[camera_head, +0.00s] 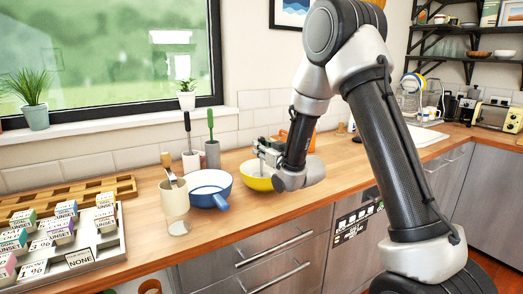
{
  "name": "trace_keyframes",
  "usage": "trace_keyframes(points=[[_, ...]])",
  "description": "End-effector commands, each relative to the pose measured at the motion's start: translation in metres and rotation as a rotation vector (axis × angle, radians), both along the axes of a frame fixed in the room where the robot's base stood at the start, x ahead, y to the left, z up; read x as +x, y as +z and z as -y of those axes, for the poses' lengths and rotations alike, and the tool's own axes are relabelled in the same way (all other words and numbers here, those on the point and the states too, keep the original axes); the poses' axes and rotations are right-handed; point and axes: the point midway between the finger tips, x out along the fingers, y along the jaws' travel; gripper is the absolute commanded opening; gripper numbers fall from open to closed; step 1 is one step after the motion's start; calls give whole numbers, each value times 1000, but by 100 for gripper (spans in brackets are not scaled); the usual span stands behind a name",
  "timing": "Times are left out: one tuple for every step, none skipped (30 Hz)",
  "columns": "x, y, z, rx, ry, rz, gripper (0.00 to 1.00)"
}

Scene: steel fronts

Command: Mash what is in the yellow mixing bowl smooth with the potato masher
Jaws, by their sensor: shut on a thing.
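The yellow mixing bowl (258,182) stands on the wooden counter, right of a blue pan. My gripper (264,153) is over the bowl, its fingers pointing left. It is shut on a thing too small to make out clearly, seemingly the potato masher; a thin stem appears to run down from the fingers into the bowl. The masher's head and the bowl's contents are hidden by the rim and my wrist.
A blue pan (210,201) and a cream goblet-like vessel (175,201) with a utensil stand left of the bowl. Behind are a white holder (191,162) with a black-handled tool and a grey holder (212,154) with a green-handled one. A tray of labelled blocks (112,249) lies front left.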

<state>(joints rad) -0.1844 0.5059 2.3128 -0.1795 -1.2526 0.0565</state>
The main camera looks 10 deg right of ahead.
Motion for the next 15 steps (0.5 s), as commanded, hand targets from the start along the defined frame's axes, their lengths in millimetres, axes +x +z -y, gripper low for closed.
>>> trace_keyframes(points=[[0, 3, 0, 1, 0, 2, 0], [0, 5, 0, 1, 0, 2, 0], [0, 9, 0, 1, 0, 4, 0], [0, 12, 0, 2, 0, 5, 0], [0, 15, 0, 2, 0, 5, 0], [0, 18, 0, 1, 0, 3, 0], [0, 21, 0, 1, 0, 3, 0], [0, 24, 0, 1, 0, 4, 0], [0, 27, 0, 1, 0, 4, 0], [0, 29, 0, 1, 0, 4, 0], [0, 32, 0, 1, 0, 3, 0], [0, 36, 0, 1, 0, 4, 0], [0, 39, 0, 1, 0, 5, 0], [0, 41, 0, 0, 0, 4, 0], [0, 44, 0, 0, 0, 3, 0]])
